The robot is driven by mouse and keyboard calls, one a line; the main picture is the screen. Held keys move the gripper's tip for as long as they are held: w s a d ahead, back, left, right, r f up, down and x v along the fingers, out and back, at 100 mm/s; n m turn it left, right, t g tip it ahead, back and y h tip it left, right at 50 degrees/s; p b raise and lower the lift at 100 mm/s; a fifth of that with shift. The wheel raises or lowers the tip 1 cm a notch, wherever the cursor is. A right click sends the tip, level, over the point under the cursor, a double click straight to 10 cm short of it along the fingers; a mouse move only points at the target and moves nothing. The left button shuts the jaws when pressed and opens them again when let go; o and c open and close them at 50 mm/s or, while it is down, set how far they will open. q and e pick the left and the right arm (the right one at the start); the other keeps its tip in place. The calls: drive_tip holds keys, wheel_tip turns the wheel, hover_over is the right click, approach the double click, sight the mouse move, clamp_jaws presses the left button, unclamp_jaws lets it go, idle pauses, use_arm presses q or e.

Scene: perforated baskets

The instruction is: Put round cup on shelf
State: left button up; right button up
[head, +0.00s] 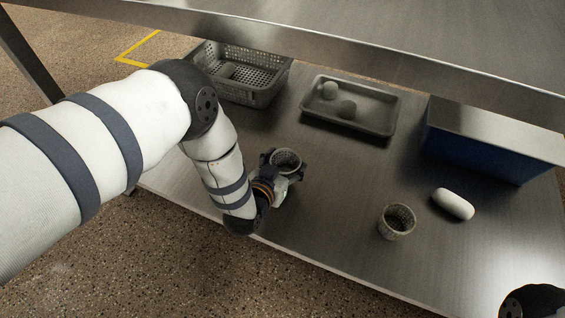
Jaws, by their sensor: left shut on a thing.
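My left gripper (281,172) reaches over the lower metal shelf (320,225) and is shut on a round perforated cup (286,159). The cup is grey, upright or nearly so, and its open rim faces up; its lower part is hidden by the gripper. I cannot tell whether its base touches the shelf. A second round perforated cup (397,222) stands on the shelf to the right, apart from the gripper. The upper metal shelf (330,40) crosses the top of the view. My right gripper is not in view; only a dark part of my right arm shows at the bottom right.
A perforated basket (272,92) with an object inside stands at the back left. A grey tray (388,126) holds two roundish objects. A blue box (465,150) stands at the right, with a white rounded object (453,204) before it. The shelf's middle is clear.

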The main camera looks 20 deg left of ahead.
sight(287, 169)
use_arm(q)
drive_tip(key=f+b, duration=0.1)
drive_tip(key=f, duration=0.1)
drive_tip(key=f+b, duration=0.1)
drive_tip(key=f, duration=0.1)
drive_tip(key=shift+w+a+f, duration=0.15)
drive_tip(key=shift+a+f, duration=0.05)
drive_tip(key=shift+f, duration=0.1)
drive_tip(key=shift+d+r, duration=0.1)
drive_tip(key=shift+r, duration=0.35)
drive_tip(key=shift+c, duration=0.3)
drive_tip(key=shift+f, duration=0.2)
drive_tip(key=o, duration=1)
drive_tip(key=shift+c, duration=0.2)
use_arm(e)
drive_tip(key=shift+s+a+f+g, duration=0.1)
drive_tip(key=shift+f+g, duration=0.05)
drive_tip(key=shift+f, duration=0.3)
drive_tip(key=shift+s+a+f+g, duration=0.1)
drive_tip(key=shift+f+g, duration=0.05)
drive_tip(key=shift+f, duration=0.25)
